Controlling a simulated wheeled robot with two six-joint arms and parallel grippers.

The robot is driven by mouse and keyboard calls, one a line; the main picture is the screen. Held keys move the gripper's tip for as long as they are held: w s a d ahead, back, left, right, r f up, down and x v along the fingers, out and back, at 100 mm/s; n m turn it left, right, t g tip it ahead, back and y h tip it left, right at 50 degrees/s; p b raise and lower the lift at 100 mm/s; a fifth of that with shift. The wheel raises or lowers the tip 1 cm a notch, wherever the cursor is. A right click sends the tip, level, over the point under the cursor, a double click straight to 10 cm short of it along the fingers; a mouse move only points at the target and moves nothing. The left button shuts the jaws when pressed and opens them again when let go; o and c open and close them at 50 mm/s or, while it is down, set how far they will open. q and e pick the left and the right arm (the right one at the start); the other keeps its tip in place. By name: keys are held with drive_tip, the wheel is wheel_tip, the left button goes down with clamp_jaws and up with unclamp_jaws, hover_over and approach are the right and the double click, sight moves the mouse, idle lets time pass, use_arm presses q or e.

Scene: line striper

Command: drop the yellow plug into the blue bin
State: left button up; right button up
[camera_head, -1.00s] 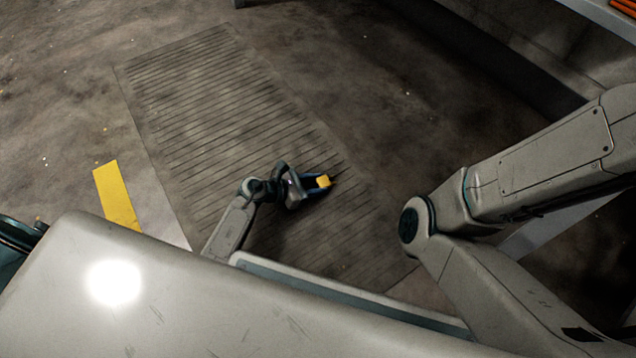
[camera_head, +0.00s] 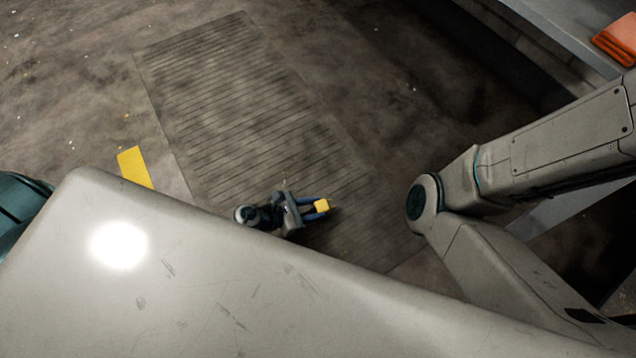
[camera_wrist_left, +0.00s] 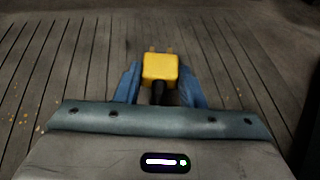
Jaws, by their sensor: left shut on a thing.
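The yellow plug (camera_head: 322,205) is held at the tips of my left gripper (camera_head: 318,206), above the ribbed floor mat in the head view. In the left wrist view the plug (camera_wrist_left: 160,69) sits between the two blue fingers of the gripper (camera_wrist_left: 159,84), with its prongs pointing away and a dark part behind it. The fingers are shut on it. The blue bin is not seen in either view. My right arm shows at the right of the head view, but its gripper is out of the picture.
A ribbed mat (camera_head: 235,95) lies on the stained dark floor. A yellow floor strip (camera_head: 134,167) lies left of it. A grey surface at the top right bears folded orange cloth (camera_head: 617,40). The floor around the mat is mostly clear.

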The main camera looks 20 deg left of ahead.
use_arm(q)
drive_tip(key=shift+s+d+r, duration=0.1)
drive_tip(key=shift+s, duration=0.6)
drive_tip(key=shift+s+d+r, duration=0.1)
drive_tip(key=shift+s, duration=0.55)
